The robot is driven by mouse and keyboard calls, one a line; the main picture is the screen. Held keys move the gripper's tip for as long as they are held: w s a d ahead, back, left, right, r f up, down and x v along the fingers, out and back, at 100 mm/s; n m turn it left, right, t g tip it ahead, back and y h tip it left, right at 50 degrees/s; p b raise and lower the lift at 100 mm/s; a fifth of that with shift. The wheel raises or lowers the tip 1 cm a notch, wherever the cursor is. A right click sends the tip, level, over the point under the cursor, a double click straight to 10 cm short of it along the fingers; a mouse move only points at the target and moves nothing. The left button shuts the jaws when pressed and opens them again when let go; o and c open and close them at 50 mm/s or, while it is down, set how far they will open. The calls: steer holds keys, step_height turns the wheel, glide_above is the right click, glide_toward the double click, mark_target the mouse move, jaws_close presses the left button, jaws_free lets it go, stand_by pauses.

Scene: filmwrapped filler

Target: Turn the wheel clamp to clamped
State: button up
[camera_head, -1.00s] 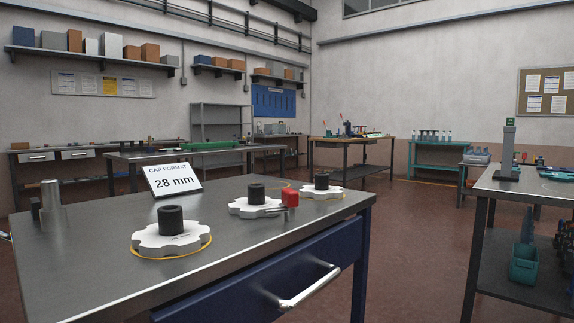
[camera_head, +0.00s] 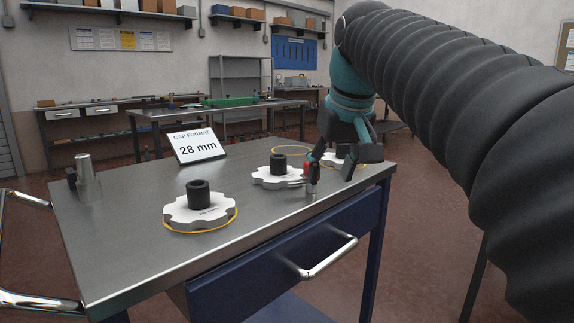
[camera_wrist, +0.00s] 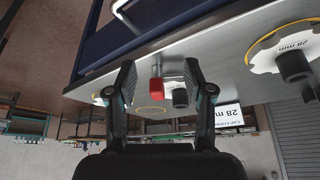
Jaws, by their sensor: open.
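A small clamp with a red handle (camera_head: 306,170) stands on the steel bench beside the middle white star wheel (camera_head: 270,177), with a thin metal bar reaching toward that wheel. My gripper (camera_head: 330,172) is over the bench's right part, fingers pointing down, and partly hides the clamp and the far star wheel (camera_head: 336,160). In the wrist view the red handle (camera_wrist: 157,84) appears between my two open fingers (camera_wrist: 157,72), with a gap on each side. I cannot tell whether a finger touches it. The clamp's exact turn position is unclear.
A near star wheel (camera_head: 199,212) with a black hub sits on the bench (camera_head: 130,240). A "28 mm" sign (camera_head: 196,145) stands behind, and a metal post (camera_head: 86,178) at the left. The front drawer has a metal handle (camera_head: 328,258).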

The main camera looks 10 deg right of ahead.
steer(key=w+r+n, duration=0.1)
steer(key=w+r, duration=0.7)
steer(key=r, duration=0.1)
steer(key=shift+d+g, duration=0.3)
steer(key=shift+d, duration=0.1)
steer(key=b+x, duration=0.4)
steer(key=x, duration=0.9)
steer(key=shift+a+f+b, duration=0.15)
steer(key=shift+f+b, duration=0.15)
steer(key=shift+c, duration=0.2)
jaws_close()
